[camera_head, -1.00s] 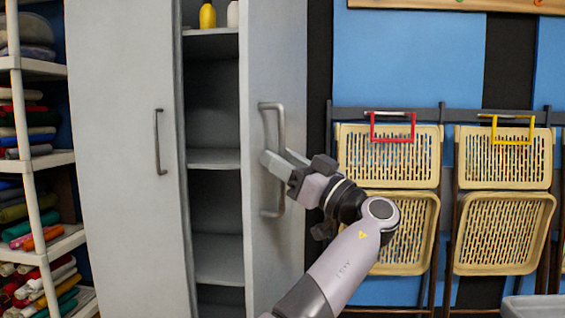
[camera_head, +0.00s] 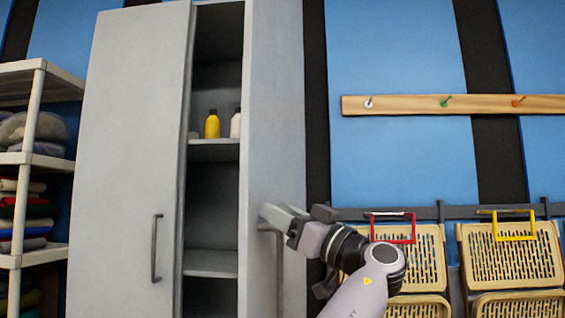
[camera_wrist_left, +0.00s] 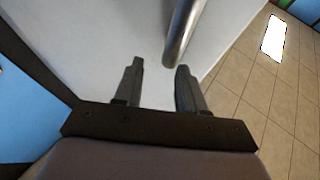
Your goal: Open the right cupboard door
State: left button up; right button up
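The grey cupboard's right door (camera_head: 272,100) stands partly open, with a dark gap between it and the closed left door (camera_head: 130,150). Its metal bar handle (camera_head: 279,275) shows below my left gripper (camera_head: 268,217), which is at the handle's top end and hides part of it. In the left wrist view the two fingers (camera_wrist_left: 158,85) are apart with nothing clamped between them. The handle (camera_wrist_left: 185,35) ends near the right fingertip there, with the pale door face (camera_wrist_left: 90,45) behind. Whether finger and handle touch cannot be told. My right gripper is not in view.
Inside the cupboard, a yellow bottle (camera_head: 212,126) and a white bottle (camera_head: 235,125) stand on a shelf. A white rack (camera_head: 38,110) with folded cloth is at left. Folded beige chairs (camera_head: 512,262) hang at right, close to my arm. A peg rail (camera_head: 420,105) is above them.

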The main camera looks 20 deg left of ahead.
aim_at(263, 162)
pick_arm(q)
notch_tip(263, 162, up, 6)
jog(key=shift+r+p, duration=0.15)
jog(key=shift+p, duration=1.05)
jog(key=shift+r+p, duration=0.4)
jog(key=shift+r, duration=0.4)
pick_arm(e)
jog(key=shift+s+d+m+g+h, duration=0.3)
jog(key=shift+s+d+g+h, duration=0.1)
jog(key=shift+s+d, duration=0.55)
